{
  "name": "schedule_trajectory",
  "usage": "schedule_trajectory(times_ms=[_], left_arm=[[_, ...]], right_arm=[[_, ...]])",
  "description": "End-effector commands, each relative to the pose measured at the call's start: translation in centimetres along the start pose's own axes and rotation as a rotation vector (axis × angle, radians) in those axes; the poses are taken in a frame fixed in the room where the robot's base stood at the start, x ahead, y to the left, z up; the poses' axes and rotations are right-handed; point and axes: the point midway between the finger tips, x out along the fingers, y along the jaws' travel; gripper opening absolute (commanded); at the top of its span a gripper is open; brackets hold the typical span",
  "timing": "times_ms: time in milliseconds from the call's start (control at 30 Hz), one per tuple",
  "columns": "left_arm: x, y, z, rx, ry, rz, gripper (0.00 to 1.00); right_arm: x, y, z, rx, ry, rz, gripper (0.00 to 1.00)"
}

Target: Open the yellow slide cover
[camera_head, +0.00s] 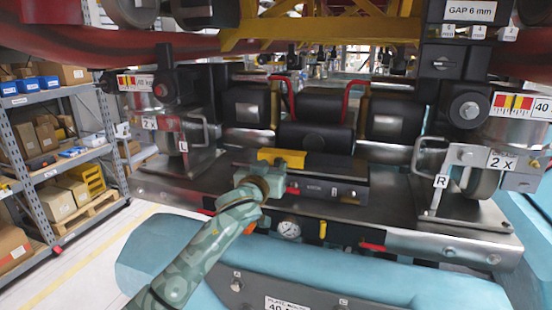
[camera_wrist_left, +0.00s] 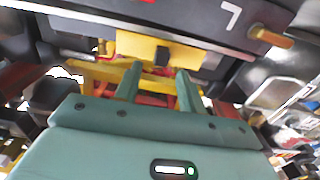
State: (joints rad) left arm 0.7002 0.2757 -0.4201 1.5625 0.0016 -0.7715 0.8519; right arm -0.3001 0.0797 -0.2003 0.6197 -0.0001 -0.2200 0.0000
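The yellow slide cover (camera_head: 267,154) shows as a yellow piece on top of the dark box in the middle of the head view, partly hidden by my gripper. In the left wrist view a yellow plate (camera_wrist_left: 140,46), apparently this cover, has a small dark block (camera_wrist_left: 162,56) on it. My left gripper (camera_head: 288,160) is close to the yellow piece. In the left wrist view its two green fingers (camera_wrist_left: 158,80) are apart, with nothing seen held between them. The yellow plate lies just beyond the fingertips; contact cannot be told. My right gripper is not in view.
The dark box (camera_head: 335,190) sits on a metal chassis beam (camera_head: 450,240). Red curved handles (camera_head: 350,95) stand behind it. Metal handles marked L (camera_head: 195,130) and R (camera_head: 425,160) flank it. A round gauge (camera_head: 288,229) and blue tube (camera_head: 390,283) are below. Shelves (camera_head: 50,150) stand left.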

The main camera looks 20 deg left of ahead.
Motion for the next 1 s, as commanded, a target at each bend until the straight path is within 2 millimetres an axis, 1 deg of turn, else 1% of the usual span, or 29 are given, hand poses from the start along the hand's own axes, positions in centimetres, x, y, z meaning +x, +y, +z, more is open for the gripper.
schedule_trajectory(times_ms=[33,100,233,367,600,633,667,700,767,900,1000], left_arm=[[0.9,0.0,-0.2,0.001,-0.001,0.0,0.4],[1.9,0.0,-0.1,0.001,-0.001,-0.001,0.4],[3.1,0.0,0.0,0.001,-0.001,0.0,0.4],[3.6,0.0,0.0,0.0,-0.001,0.0,0.4],[3.6,0.0,0.1,0.0,-0.001,0.001,0.4],[3.6,0.0,0.1,0.0,-0.001,0.001,0.34],[3.6,0.0,0.1,0.0,-0.001,0.0,0.26],[3.6,0.0,0.1,0.0,-0.001,0.0,0.15],[3.6,0.0,0.1,0.0,-0.001,0.0,0.0],[3.6,0.0,0.1,0.0,-0.001,0.0,0.0],[4.4,0.3,0.3,-0.003,0.001,-0.003,0.0]], right_arm=[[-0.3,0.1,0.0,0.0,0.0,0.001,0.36],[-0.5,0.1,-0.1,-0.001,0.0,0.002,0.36],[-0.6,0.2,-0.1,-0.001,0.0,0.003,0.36],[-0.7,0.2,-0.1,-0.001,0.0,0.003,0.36],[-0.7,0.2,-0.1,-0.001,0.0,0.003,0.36],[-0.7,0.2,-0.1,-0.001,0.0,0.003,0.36],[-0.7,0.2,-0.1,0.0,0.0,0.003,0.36],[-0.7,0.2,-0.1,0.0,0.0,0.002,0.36],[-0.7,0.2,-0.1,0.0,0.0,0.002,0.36],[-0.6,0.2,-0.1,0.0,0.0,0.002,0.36],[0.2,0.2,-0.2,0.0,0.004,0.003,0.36]])
